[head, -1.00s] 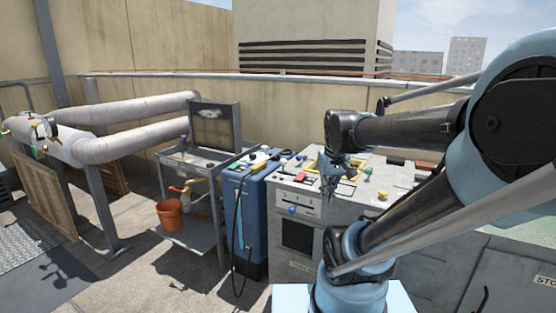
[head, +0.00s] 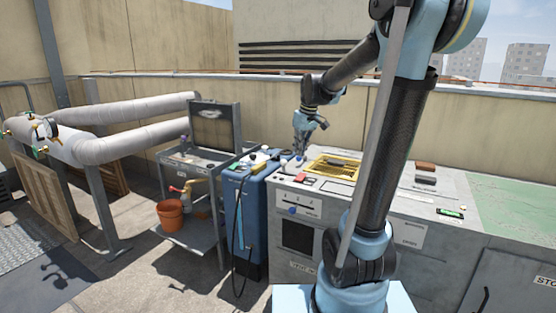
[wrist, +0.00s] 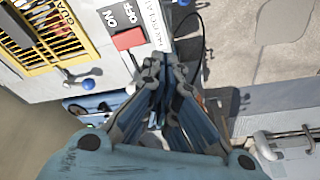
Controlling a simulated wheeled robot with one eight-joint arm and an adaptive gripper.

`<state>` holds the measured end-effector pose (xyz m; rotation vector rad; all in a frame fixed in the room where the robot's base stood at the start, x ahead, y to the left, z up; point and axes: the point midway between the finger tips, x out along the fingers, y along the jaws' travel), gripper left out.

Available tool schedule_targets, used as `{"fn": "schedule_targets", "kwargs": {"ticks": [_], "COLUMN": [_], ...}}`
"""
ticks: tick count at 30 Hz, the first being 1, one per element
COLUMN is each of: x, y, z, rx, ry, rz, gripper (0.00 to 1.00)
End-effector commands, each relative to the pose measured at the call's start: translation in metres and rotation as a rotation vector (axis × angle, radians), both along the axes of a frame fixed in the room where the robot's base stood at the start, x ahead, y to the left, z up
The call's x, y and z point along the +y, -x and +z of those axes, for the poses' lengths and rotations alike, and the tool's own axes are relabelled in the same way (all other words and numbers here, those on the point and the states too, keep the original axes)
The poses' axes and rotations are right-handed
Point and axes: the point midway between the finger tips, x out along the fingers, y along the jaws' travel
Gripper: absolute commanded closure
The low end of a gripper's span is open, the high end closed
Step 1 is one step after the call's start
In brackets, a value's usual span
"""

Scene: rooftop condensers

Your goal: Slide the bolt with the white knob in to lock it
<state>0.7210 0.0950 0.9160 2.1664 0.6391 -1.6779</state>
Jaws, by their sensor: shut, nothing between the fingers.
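My gripper (head: 300,150) hangs pointing down over the back left part of the grey bench (head: 455,190). In the wrist view its fingers (wrist: 167,62) are closed together with nothing between them. A blue knob (wrist: 88,84) sits on the bench edge to the left of the fingers, beside the yellow guard (wrist: 38,35), which also shows in the head view (head: 335,167). I cannot clearly pick out a bolt with a white knob in either view; it is too small or hidden.
A red switch (wrist: 128,39) with an ON/OFF plate (wrist: 120,15) lies close to the fingers. A blue machine (head: 250,205) and a metal cart (head: 172,165) stand left of the bench. Pipes (head: 140,140) run behind. The bench's right side is mostly clear.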

Motion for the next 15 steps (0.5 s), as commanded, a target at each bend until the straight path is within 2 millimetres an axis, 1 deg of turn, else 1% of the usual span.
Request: {"fn": "schedule_targets", "kwargs": {"ticks": [1,3,8,15], "x": [0.005,0.012,0.028,0.054], "y": [-0.013,-0.029,-0.064,-0.117], "z": [0.002,0.003,0.003,-0.001], "rx": [-0.003,-0.007,-0.015,-0.031], "ry": [-0.001,-0.003,-0.009,-0.015], "rz": [0.017,0.042,0.102,0.188], "gripper": [1.00,1.00,1.00,1.00]}}
